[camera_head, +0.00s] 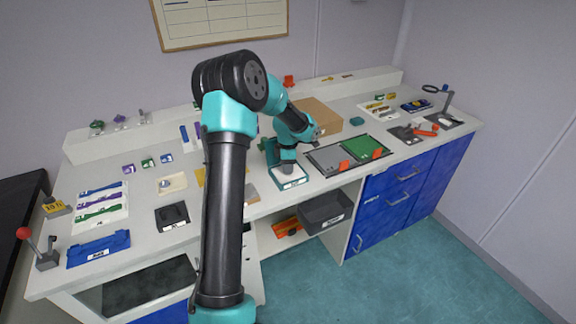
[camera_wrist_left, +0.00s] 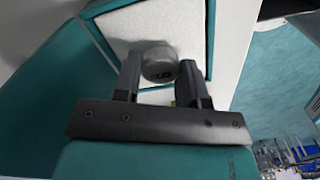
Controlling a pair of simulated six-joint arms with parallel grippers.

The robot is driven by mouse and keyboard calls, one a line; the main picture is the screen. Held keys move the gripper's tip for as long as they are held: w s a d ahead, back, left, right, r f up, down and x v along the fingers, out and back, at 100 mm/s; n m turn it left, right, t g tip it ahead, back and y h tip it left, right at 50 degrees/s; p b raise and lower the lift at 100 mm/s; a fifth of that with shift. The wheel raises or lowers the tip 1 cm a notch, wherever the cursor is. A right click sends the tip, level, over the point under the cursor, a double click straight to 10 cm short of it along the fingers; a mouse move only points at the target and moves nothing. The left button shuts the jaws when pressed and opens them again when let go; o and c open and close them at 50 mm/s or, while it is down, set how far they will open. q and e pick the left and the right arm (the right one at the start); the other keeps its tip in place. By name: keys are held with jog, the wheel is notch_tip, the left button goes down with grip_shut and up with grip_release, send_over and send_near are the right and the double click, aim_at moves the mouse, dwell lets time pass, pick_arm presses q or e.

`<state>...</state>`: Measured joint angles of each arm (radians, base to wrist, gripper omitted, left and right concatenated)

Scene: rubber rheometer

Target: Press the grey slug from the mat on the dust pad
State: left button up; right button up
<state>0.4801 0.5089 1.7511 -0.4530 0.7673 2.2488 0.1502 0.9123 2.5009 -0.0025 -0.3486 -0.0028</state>
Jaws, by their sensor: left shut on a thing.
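The dust pad (camera_head: 284,182) is a white square in a teal frame at the middle front of the bench. It fills the upper part of the left wrist view (camera_wrist_left: 185,25). My left gripper (camera_head: 287,169) points down at it. In the left wrist view its dark fingers (camera_wrist_left: 160,85) are shut on the grey slug (camera_wrist_left: 159,62), a short rounded piece with a dark mark. The slug is over the pad; whether it touches is unclear. In the head view the slug cannot be told from the fingertips. The mat (camera_head: 363,148), green beside a grey panel, lies to the right. My right gripper is out of view.
A cardboard box (camera_head: 318,115) stands behind the pad and mat. A dark bin (camera_head: 325,211) is on the shelf below. A black block (camera_head: 172,216) and blue tray (camera_head: 99,248) lie to the left. My left arm hides part of the middle bench.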

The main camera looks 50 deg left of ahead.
pick_arm(q)
jog(key=shift+f, duration=0.65)
dwell(1.9)
jog(key=shift+r, duration=0.15)
jog(key=shift+r, duration=3.45)
